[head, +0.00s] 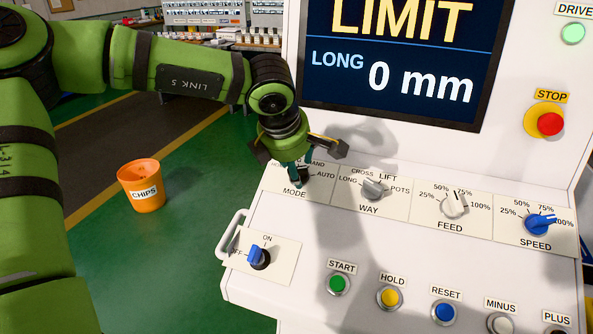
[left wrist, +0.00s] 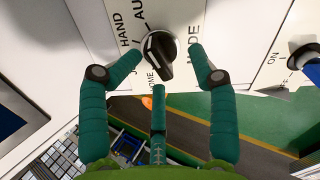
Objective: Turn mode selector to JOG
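The mode selector (left wrist: 159,50) is a dark knob on the white panel, seen close up in the left wrist view. The labels HAND, AU, MODE and part of HOME show around it; I cannot see a JOG label. My left gripper (left wrist: 165,66) is open, with one teal finger on each side of the knob and a third below it. The fingertips look close to the knob; I cannot tell whether they touch it. In the head view the left gripper (head: 297,172) covers most of the knob above the word MODE. My right gripper is not in view.
The way knob (head: 374,188), feed knob (head: 454,205) and blue speed knob (head: 539,223) stand to the right. A blue ON/OFF switch (head: 257,256) and a white handle (head: 232,234) are below left. The screen (head: 400,60) rises behind. An orange chips bin (head: 141,187) stands on the floor.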

